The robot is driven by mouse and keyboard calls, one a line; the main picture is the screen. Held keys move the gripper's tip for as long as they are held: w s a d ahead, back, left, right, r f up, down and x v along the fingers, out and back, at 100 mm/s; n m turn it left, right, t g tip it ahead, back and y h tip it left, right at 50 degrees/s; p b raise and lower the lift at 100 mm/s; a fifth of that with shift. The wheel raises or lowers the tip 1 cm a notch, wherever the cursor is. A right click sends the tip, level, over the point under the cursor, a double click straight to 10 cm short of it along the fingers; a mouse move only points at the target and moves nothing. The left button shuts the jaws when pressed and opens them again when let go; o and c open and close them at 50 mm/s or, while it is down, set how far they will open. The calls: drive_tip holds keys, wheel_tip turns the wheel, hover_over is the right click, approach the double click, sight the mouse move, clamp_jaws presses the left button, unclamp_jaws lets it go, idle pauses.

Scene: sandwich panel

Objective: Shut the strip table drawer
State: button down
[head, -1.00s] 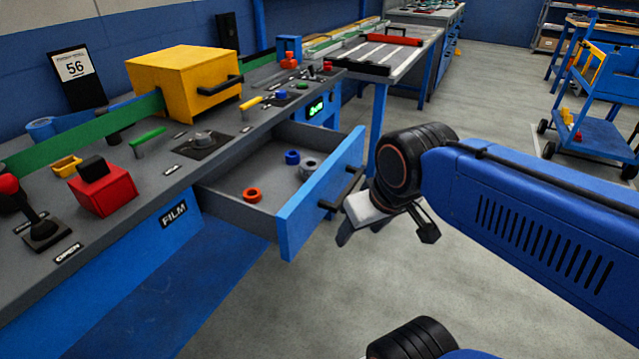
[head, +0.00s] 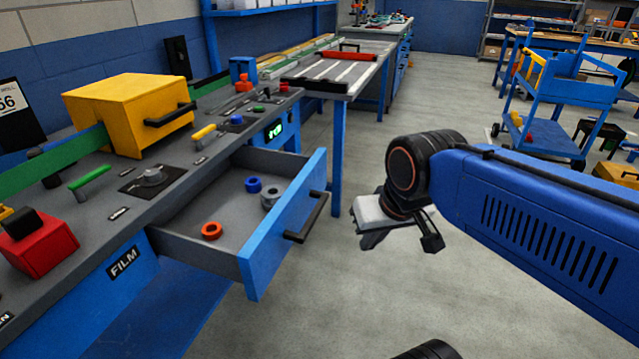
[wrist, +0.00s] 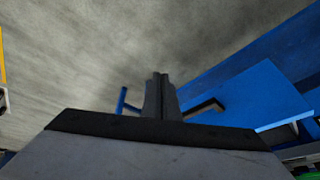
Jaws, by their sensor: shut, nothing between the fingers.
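The strip table drawer (head: 225,221) stands open, pulled out from the blue-fronted table toward the floor side. Its blue front (head: 285,228) carries a dark bar handle (head: 306,217). Red, blue and grey rings lie inside. My gripper (head: 371,240) is to the right of the handle, apart from it, over open floor. In the wrist view its fingers (wrist: 159,95) are together with nothing between them. A blue panel (wrist: 260,100) with a dark bar beside it, likely the drawer front and handle, shows to their right there.
The strip table top (head: 150,215) holds a yellow box (head: 130,112), a red block (head: 38,245) and levers. A light-topped table (head: 345,72) stands beyond the drawer. A blue cart (head: 560,95) stands at the far right. The floor between is clear.

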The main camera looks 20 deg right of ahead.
sight(256, 148)
drive_tip(key=w+d+r+m+g+y, duration=0.1)
drive_tip(key=w+d+r+m, duration=0.25)
drive_tip(key=w+m, duration=0.45)
drive_tip(key=w+d+r+m+y, duration=0.1)
drive_tip(key=w+d+r+m, duration=0.1)
drive_tip(key=w+d+m, duration=0.5)
drive_tip(key=w+d+r+m+g+y, duration=0.1)
drive_tip(key=w+d+r+m, duration=0.15)
drive_tip(key=w+m, duration=0.75)
drive_tip(key=w+a+f, duration=0.5)
drive_tip(key=a+f, duration=0.1)
drive_tip(key=f, duration=0.2)
drive_tip(key=shift+w+a+f, duration=0.3)
drive_tip(key=shift+w, duration=0.05)
drive_tip(key=w+a, duration=0.5)
drive_tip(key=a, duration=0.1)
drive_tip(key=w+a, duration=1.2)
drive_tip(key=shift+a, duration=0.2)
drive_tip(key=shift+w+a, duration=0.1)
drive_tip(key=shift+a, duration=0.05)
drive_tip(key=shift+w+r, duration=0.1)
drive_tip(key=shift+r, duration=0.1)
